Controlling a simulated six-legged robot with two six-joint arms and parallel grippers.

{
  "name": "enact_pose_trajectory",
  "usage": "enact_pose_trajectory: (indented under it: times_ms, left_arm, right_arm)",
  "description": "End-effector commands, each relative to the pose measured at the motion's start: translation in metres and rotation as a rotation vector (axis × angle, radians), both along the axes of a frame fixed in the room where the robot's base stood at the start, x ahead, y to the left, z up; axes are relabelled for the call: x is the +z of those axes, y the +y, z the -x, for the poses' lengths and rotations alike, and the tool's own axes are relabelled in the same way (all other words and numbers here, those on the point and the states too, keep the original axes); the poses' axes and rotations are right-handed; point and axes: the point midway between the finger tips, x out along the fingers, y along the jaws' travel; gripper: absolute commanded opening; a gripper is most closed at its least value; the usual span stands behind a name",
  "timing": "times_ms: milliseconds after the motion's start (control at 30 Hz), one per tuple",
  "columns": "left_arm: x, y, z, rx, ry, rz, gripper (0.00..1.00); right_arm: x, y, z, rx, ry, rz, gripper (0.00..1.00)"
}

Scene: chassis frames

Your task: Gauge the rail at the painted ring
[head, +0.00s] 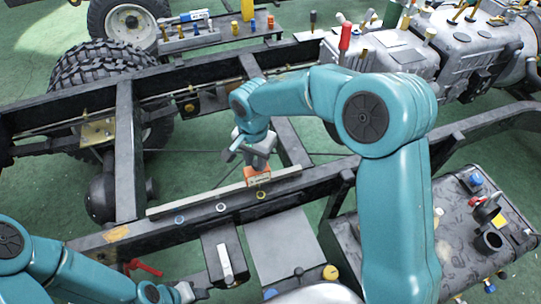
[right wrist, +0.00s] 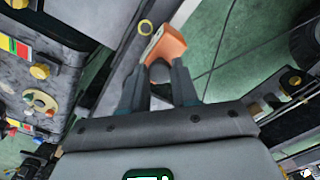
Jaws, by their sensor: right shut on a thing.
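The rail (head: 150,232) is the near chassis beam, with a pale strip along its top edge. It carries a blue ring (head: 179,220), a white ring (head: 221,207) and a yellow ring (head: 261,195). My right gripper (head: 258,160) is shut on an orange gauge block (head: 258,177), held at the pale strip just behind the yellow ring. In the right wrist view the orange block (right wrist: 169,44) is beyond my fingers, beside the yellow ring (right wrist: 146,27). I cannot tell whether the block touches the rail. My left gripper (head: 188,292) is low at the bottom edge; its jaws are unclear.
A big tyre (head: 95,65) stands behind the far rail at left. An engine (head: 440,60) sits at the back right. A tool shelf (head: 215,38) with small coloured pieces is at the back. A dark tank (head: 455,210) is at the right. A red lever (head: 143,267) is near my left arm.

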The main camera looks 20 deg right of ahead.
Motion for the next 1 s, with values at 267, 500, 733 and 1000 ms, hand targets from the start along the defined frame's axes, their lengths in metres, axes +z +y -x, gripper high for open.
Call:
enact_pose_trajectory:
  times_ms: [267,500,733,1000]
  left_arm:
    - [0.000,0.000,0.000,0.000,0.000,0.000,0.43]
    - [0.000,0.000,0.000,0.000,0.000,0.000,0.43]
    - [0.000,0.000,0.000,0.000,0.000,0.000,0.43]
    - [0.002,0.000,0.000,0.000,0.000,0.000,0.43]
  right_arm:
    - [-0.002,0.001,0.000,0.000,0.001,0.000,0.00]
    - [-0.001,0.000,0.000,-0.001,0.001,0.001,0.55]
    - [0.006,0.000,0.000,-0.001,-0.001,0.000,0.55]
    - [0.066,0.001,-0.001,-0.001,-0.006,-0.002,0.55]
